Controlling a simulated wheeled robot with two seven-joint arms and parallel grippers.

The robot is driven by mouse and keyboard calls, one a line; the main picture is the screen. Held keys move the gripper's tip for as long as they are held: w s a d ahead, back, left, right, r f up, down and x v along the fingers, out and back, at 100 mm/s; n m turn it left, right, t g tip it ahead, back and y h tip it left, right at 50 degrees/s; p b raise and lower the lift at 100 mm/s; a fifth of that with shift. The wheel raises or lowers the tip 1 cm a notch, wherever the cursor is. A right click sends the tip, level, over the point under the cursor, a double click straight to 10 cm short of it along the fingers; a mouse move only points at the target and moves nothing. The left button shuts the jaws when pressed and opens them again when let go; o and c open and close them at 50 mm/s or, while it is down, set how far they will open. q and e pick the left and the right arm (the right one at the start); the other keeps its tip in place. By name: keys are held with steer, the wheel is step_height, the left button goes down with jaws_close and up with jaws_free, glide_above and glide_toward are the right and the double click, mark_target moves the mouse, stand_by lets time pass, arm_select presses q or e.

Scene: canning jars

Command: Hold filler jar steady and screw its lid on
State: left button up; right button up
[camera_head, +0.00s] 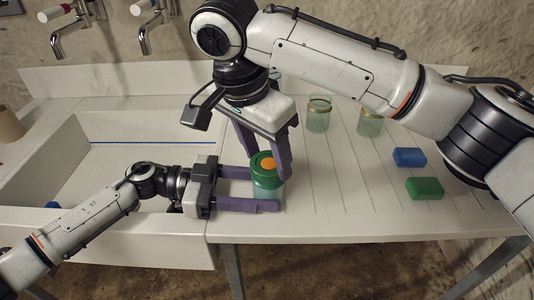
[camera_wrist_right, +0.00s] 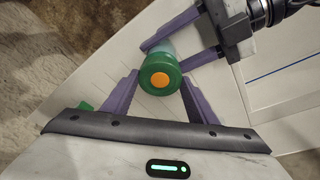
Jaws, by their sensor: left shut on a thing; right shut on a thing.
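The filler jar (camera_head: 268,190) stands upright on the white counter, near its front edge and right of the sink. A green lid (camera_head: 258,165) with an orange centre sits on its top; whether it is threaded on cannot be told. My left gripper (camera_head: 262,190) comes from the left and is shut on the jar's body, low down. My right gripper (camera_head: 264,160) reaches down from above and is shut on the lid, a finger on each side. In the right wrist view the lid (camera_wrist_right: 160,78) faces the camera between the right fingers, with the left gripper's fingers around the jar behind.
Two clear glass jars (camera_head: 319,114) and (camera_head: 369,122) stand at the back of the grooved counter. A blue block (camera_head: 409,157) and a green block (camera_head: 425,188) lie to the right. A sink basin (camera_head: 130,125) is at the left, under two wall taps (camera_head: 62,28).

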arm_select(q)
steer(key=shift+w+a, duration=0.1)
arm_select(e)
steer(key=shift+m, duration=0.6)
steer(key=o, duration=1.2)
steer(key=shift+o, duration=0.2)
steer(key=shift+r, duration=0.1)
steer(key=v, duration=1.2)
steer(key=shift+a, duration=0.15)
arm_select(q)
steer(key=o, duration=1)
steer(key=shift+o, duration=0.2)
arm_select(e)
steer(key=shift+w, duration=0.1)
